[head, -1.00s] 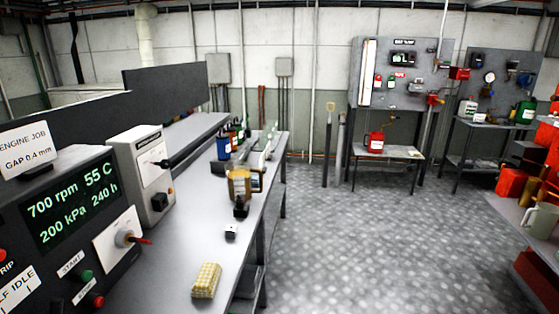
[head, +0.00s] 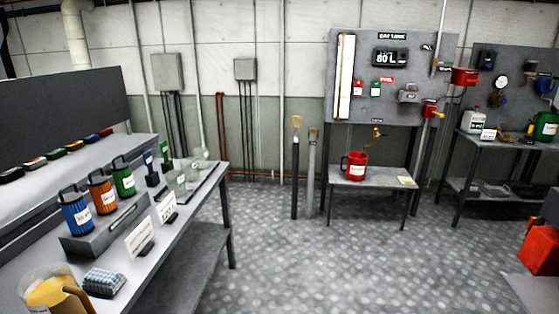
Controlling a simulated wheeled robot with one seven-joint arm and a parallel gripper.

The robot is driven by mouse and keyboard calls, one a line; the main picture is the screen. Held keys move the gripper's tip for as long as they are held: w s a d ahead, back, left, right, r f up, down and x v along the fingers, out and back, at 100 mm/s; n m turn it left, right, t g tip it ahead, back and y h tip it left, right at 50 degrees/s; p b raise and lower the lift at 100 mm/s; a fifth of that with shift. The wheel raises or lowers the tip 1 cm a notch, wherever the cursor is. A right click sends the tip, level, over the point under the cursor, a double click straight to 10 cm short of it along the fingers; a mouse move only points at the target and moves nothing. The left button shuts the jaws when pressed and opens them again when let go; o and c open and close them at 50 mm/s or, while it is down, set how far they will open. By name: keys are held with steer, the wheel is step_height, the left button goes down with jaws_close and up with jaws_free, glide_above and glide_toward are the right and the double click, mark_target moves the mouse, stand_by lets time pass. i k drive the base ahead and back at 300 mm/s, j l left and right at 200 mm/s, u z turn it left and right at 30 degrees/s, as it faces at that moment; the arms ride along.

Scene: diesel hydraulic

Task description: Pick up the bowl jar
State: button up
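No thing is clearly labelled as the bowl jar. Clear glass vessels stand near the far end of the left workbench (head: 195,225). One clear glass jar (head: 176,186) stands beside a dark-based item, and a paler glass piece (head: 200,158) sits behind it. They are small, and I cannot tell which is the bowl jar. A clear jug of amber liquid (head: 47,290) with a brown handle stands at the near left, cut off by the frame edge. My gripper is not in view.
Blue (head: 76,212), orange (head: 101,193) and green (head: 122,178) canisters stand on a grey block. A red jug (head: 354,165) stands on the far table. The floor (head: 330,255) right of the bench is open.

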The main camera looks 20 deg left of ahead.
mark_target(190, 166)
steer(key=i+u, duration=0.2)
steer(key=i, duration=0.3)
steer(key=i+l+u, duration=0.15)
steer(key=i, duration=0.3)
steer(key=i+u, duration=0.2)
steer(key=i, duration=0.3)
steer(key=i+l+u, duration=0.15)
steer(key=i+l, duration=0.15)
steer(key=i, duration=0.15)
steer(key=i+j+u, duration=0.15)
steer(key=i+u, duration=0.75)
steer(key=i+l+u, duration=0.2)
steer(key=i+u, duration=0.3)
